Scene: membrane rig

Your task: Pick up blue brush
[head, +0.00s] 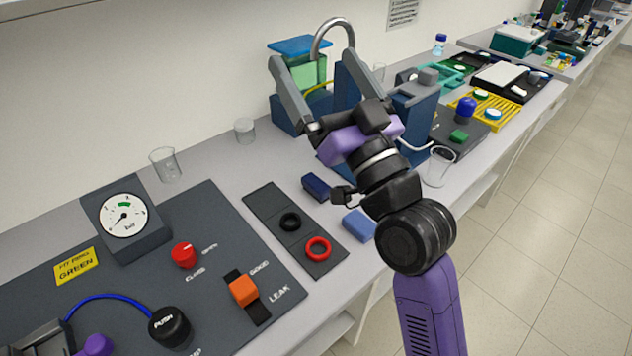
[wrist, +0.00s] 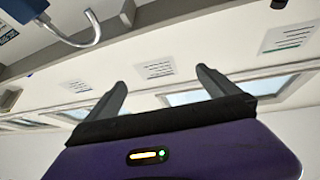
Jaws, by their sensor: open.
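A dark navy block (head: 316,187) lies on the bench right of the grey ring strip, and a lighter blue block (head: 358,225) lies nearer the bench's front edge. Both are small in the head view, and I cannot tell for sure which is the blue brush. My gripper (head: 311,58) is raised above the bench, with its fingers spread and pointing up, away from both blocks. In the wrist view my gripper (wrist: 161,78) is open with nothing between its fingers. Neither block shows in the wrist view.
A grey panel (head: 215,222) with gauge (head: 124,216) and knobs fills the left bench. The strip (head: 267,197) holds black and red rings. A beaker (head: 440,167) stands near the front edge; blue equipment (head: 414,106) stands behind my arm. The wrist view faces wall and ceiling.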

